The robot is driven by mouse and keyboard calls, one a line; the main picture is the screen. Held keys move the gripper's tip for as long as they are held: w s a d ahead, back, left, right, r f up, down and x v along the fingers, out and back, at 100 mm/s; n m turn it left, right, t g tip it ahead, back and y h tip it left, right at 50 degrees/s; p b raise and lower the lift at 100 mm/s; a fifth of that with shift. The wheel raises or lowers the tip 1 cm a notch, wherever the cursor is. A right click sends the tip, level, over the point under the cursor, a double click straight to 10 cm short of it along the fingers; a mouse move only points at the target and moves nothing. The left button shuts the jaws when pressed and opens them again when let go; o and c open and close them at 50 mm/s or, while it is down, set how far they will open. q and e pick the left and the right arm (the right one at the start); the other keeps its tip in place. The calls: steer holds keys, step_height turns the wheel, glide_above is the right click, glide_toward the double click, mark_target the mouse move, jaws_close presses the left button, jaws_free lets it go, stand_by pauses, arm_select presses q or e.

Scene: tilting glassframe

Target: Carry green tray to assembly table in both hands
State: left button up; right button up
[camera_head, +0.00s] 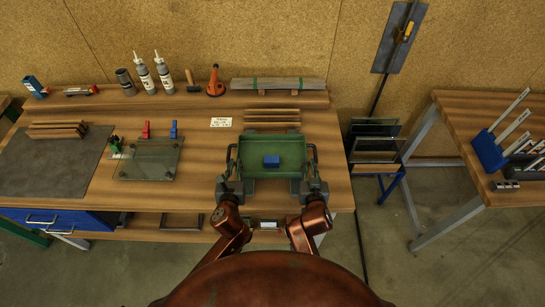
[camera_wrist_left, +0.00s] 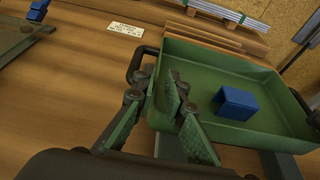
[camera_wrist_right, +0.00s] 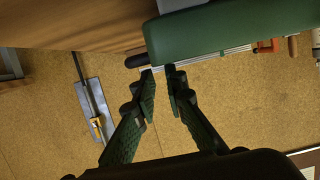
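The green tray (camera_head: 287,145) sits level at the front right of the wooden workbench, with a blue block (camera_head: 271,161) inside. Its dark left handle (camera_head: 229,154) and right handle (camera_head: 315,154) stick out at the sides. My left gripper (camera_head: 229,182) is at the near end of the left handle. In the left wrist view its fingers (camera_wrist_left: 162,76) are slightly apart beside that handle. My right gripper (camera_head: 315,182) is at the near end of the right handle. In the right wrist view its fingers (camera_wrist_right: 159,72) show a narrow gap. Whether either grips its handle is unclear.
Wooden strips (camera_head: 272,117) lie just behind the tray. A glass plate (camera_head: 150,160) with red and blue clamps and a dark mat (camera_head: 50,160) lie to the left. A rack of panels (camera_head: 375,145) stands right of the bench. Another table (camera_head: 465,125) is further right, past a floor gap.

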arm_select(q)
steer(key=shift+w, duration=0.1)
arm_select(e)
steer(key=shift+w, duration=0.1)
